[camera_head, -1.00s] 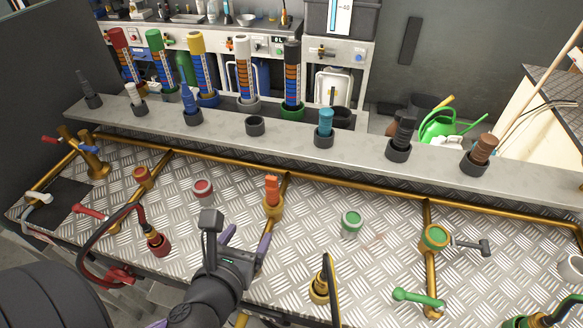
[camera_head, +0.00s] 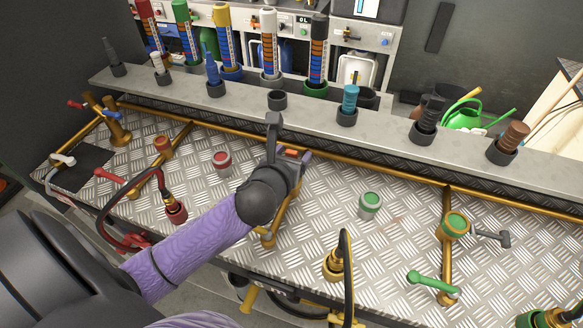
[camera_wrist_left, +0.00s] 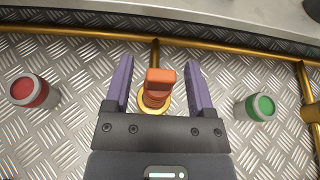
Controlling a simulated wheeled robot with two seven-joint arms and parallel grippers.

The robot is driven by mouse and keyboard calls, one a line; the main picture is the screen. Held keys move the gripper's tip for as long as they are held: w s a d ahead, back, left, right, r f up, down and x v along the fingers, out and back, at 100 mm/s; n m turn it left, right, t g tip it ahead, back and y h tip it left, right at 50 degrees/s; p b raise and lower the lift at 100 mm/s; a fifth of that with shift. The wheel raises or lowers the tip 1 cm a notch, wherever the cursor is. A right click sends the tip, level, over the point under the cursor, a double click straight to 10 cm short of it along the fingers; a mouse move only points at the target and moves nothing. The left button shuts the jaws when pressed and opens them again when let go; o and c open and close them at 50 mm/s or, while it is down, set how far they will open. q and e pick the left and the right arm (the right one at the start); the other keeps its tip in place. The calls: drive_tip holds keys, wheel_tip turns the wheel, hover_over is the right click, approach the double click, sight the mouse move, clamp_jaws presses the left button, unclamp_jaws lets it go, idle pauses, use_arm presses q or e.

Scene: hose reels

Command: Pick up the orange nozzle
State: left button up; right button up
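The orange nozzle (camera_wrist_left: 159,82) stands upright in a brass fitting (camera_wrist_left: 163,106) on the metal worktop. In the left wrist view it lies between the two purple fingers of my left gripper (camera_wrist_left: 158,84), with a gap on each side. The gripper is open and its fingers do not touch the nozzle. In the head view the left gripper (camera_head: 292,160) and wrist hide most of the nozzle; only a bit of orange (camera_head: 291,152) shows beside the fingers. My right gripper is not in view.
A red-topped cup (camera_head: 222,160) is left of the gripper and a green-topped cup (camera_head: 370,204) is right. A raised grey shelf (camera_head: 310,117) with several nozzles in holders runs behind. Brass pipes (camera_head: 390,172) cross the worktop. A black hose loop (camera_head: 346,265) stands in front.

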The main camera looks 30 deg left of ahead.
use_arm(q)
clamp_jaws()
